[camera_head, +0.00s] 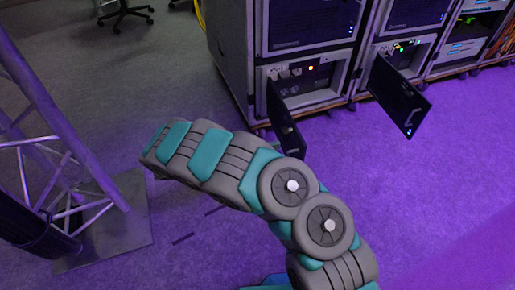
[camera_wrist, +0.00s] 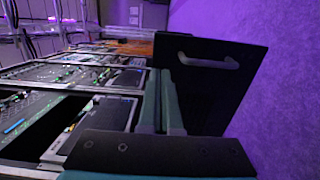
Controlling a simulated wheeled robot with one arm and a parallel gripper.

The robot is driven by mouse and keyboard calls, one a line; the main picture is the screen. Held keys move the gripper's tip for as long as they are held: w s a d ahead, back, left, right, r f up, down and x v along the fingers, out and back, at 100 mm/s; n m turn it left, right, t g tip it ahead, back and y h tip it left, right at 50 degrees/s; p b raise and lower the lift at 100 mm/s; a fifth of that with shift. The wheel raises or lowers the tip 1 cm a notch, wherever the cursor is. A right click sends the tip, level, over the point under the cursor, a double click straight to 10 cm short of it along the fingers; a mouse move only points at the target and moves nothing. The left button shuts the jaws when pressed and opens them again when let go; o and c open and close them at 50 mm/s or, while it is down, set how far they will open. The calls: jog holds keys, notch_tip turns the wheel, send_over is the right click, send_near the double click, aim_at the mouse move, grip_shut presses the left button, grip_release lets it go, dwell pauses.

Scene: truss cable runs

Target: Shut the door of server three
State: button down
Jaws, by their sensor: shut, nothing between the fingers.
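In the head view, two dark server doors stand open. The left door (camera_head: 284,118) swings out from the left rack, and the right door (camera_head: 398,95) swings out from the rack beside it. No label shows which belongs to server three. In the wrist view, a dark open door (camera_wrist: 238,75) with a light, slot-like handle (camera_wrist: 207,61) stands right beside my gripper (camera_wrist: 161,78). The teal fingers are shut and empty, overlapping the door's edge in the picture; I cannot tell whether they touch it. I cannot make out the fingers in the head view.
Racks (camera_head: 232,65) line the back, with lit equipment (camera_head: 310,69) in the lower bays. A metal truss (camera_head: 60,130) on a floor plate (camera_head: 118,238) stands left. An office chair (camera_head: 124,12) is at the far left. Purple floor (camera_head: 440,170) is clear at right.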

aim_at(299, 140)
jog(key=shift+w+d, duration=0.2)
jog(key=shift+d, duration=0.85)
jog(key=shift+w+d, duration=0.2)
jog(key=shift+d, duration=0.8)
jog(key=shift+w+d, duration=0.2)
jog(key=shift+d, duration=0.85)
